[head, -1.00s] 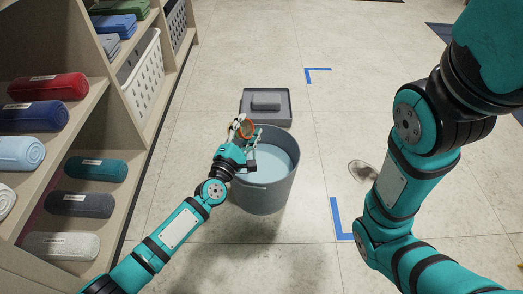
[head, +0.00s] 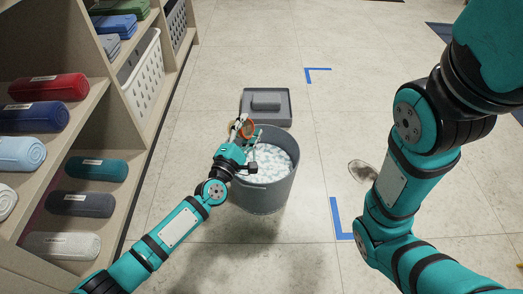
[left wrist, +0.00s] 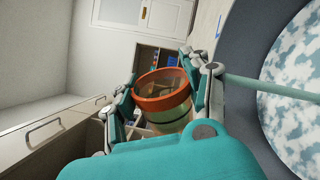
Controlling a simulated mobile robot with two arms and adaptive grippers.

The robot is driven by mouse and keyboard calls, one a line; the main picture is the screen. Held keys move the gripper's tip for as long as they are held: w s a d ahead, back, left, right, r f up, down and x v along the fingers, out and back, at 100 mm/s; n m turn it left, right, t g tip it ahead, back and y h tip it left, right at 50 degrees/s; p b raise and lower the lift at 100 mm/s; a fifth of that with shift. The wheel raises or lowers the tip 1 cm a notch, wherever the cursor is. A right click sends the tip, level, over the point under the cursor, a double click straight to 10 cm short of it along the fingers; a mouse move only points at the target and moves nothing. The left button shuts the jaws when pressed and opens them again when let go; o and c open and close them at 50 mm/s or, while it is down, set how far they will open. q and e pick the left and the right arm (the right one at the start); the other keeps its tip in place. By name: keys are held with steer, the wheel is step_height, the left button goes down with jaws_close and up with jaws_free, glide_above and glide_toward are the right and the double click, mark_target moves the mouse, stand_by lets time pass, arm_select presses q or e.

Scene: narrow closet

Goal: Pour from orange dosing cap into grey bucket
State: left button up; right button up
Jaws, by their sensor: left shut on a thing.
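The orange dosing cap (head: 248,129) is held in my left gripper (head: 243,133), over the far left rim of the grey bucket (head: 264,200). In the left wrist view the cap (left wrist: 163,105) has an orange rim and a clear body, between the fingers (left wrist: 163,92). A pale green streak (left wrist: 270,88), like a stream of liquid, runs from beside the cap toward the bucket (left wrist: 238,50). White foam patches cover the blue water (head: 270,160) in the bucket. My right gripper is out of view; only its arm shows at the right.
Shelves with rolled towels (head: 60,205) and a white basket (head: 140,70) stand at the left.

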arm_select(q)
steer(key=shift+d+m, duration=0.1)
steer(key=shift+m, duration=0.6)
steer(key=shift+s+d+r+m+h+p, duration=0.15)
steer(key=shift+s+d+m+p, duration=0.1)
steer(key=shift+d+m+p, duration=0.15)
steer(key=shift+s+d+m+h+p, duration=0.15)
steer(key=shift+s+d+m+p, duration=0.1)
steer(key=shift+d+m, duration=0.25)
stand_by(0.7)
steer(key=shift+d+f+m+b, duration=0.15)
steer(key=shift+f+m+b, duration=0.3)
steer(key=shift+f+m, duration=0.35)
stand_by(0.4)
